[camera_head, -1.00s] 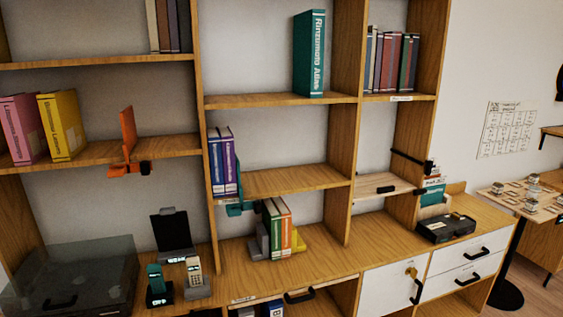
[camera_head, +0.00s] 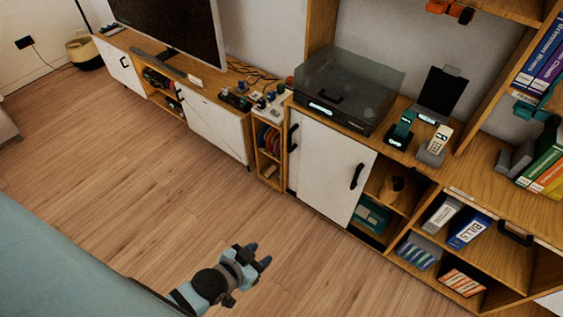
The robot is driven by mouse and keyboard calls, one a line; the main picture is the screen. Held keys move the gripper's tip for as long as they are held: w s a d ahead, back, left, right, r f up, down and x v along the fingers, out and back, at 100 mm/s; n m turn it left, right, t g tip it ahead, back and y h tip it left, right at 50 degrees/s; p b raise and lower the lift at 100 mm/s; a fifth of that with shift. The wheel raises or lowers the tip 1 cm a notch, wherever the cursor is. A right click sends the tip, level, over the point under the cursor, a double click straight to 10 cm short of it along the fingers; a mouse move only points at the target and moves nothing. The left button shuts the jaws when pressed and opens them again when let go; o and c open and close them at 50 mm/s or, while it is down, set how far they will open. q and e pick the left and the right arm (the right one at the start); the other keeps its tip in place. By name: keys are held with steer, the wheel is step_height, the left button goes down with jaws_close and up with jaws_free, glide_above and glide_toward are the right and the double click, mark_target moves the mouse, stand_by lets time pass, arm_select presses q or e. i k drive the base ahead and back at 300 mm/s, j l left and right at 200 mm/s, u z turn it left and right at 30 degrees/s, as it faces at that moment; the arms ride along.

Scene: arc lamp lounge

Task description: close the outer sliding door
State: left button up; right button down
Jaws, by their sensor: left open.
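A white sliding door panel (camera_head: 322,172) covers the left part of the low cabinet under the turntable. A black handle (camera_head: 357,176) is near its right edge. Another black handle (camera_head: 292,138) shows at the left end; I cannot tell whether it belongs to the same panel or one behind. To the right of the panel the cabinet stands open, with a teal box (camera_head: 371,214) inside. My left gripper (camera_head: 262,257) is open and empty over the floor, in front of the cabinet and well apart from the door. My right gripper is not in view.
A turntable with a smoky cover (camera_head: 348,88) stands above the door. Open cubbies with binders (camera_head: 470,230) are at the right. A TV bench (camera_head: 215,125) stands at the left. The wooden floor (camera_head: 150,190) before the cabinets is clear. A pale blue surface (camera_head: 60,270) fills the lower left.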

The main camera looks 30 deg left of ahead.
mark_target(335, 168)
steer(key=u, duration=0.4)
steer(key=i+j+z, duration=0.1)
steer(key=i+j, duration=0.8)
steer(key=j, duration=0.2)
steer(key=i+j+z, duration=0.15)
steer(key=i+j, duration=0.3)
steer(key=j, duration=0.1)
